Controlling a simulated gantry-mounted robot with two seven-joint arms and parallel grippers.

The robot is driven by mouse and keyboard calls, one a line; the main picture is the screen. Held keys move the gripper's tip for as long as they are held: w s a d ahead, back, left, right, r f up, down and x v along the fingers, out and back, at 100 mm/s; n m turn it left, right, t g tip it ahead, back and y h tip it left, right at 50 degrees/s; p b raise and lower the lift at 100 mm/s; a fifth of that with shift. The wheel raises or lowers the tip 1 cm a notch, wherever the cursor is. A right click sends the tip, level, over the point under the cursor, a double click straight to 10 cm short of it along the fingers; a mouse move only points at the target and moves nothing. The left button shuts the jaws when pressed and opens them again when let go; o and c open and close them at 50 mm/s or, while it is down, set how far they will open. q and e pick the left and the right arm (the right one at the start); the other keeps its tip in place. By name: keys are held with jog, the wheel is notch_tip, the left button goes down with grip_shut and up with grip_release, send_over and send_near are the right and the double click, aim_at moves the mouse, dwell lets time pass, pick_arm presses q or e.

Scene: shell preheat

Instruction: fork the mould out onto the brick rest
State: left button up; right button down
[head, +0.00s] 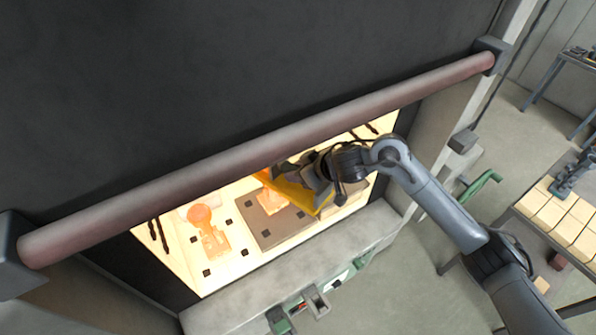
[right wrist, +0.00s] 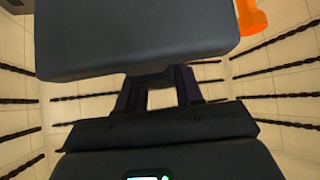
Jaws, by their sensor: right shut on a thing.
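My right gripper (head: 312,182) reaches through the furnace opening into the glowing chamber. In the right wrist view its fingers (right wrist: 160,92) are shut on a dark grey, block-like part (right wrist: 135,38), apparently the fork's. In the head view a yellow piece (head: 305,196) shows at the gripper. A glowing orange mould (head: 271,201) stands beside it over a dark plate (head: 270,232), partly hidden. Another orange mould (head: 208,232) stands further left. An orange shape (right wrist: 252,16) shows at the right wrist view's upper right. Cream bricks (head: 552,216), possibly the brick rest, lie on a table at right.
A raised dark furnace door (head: 200,80) with a long reddish bar (head: 270,150) hangs above the opening. The pale sill (head: 290,258) runs along its front. A green handwheel (head: 481,184) stands right of the opening. Dark coiled rods (right wrist: 290,64) line the chamber walls.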

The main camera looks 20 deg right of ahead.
jog(key=shift+r, duration=0.2)
jog(key=shift+r, duration=0.95)
dwell(0.5)
